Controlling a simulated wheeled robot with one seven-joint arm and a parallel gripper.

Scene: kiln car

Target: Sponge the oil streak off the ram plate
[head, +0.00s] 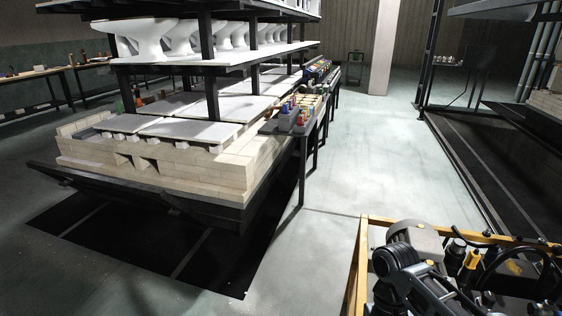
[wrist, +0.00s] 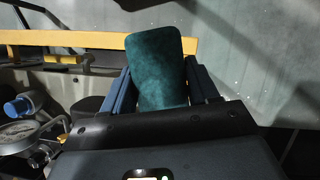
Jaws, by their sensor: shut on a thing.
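My gripper (wrist: 160,82) is shut on a dark green sponge (wrist: 156,60) in the wrist view. The sponge is a rounded block, gripped between two blue fingers, and sticks out past their tips. In the wrist view it is in front of a yellow rail, and I cannot tell the gap between them. In the head view my arm is at the lower right, but the gripper and sponge cannot be made out. I cannot pick out the ram plate or an oil streak in either view.
A yellow frame (head: 358,265) surrounds dark machinery and hoses at lower right; its yellow rail (wrist: 75,40) crosses the wrist view. A kiln car (head: 150,168) with white ware (head: 165,38) stands left. A bench (head: 303,112) with coloured items stands beside it. The pale floor (head: 400,150) between is clear.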

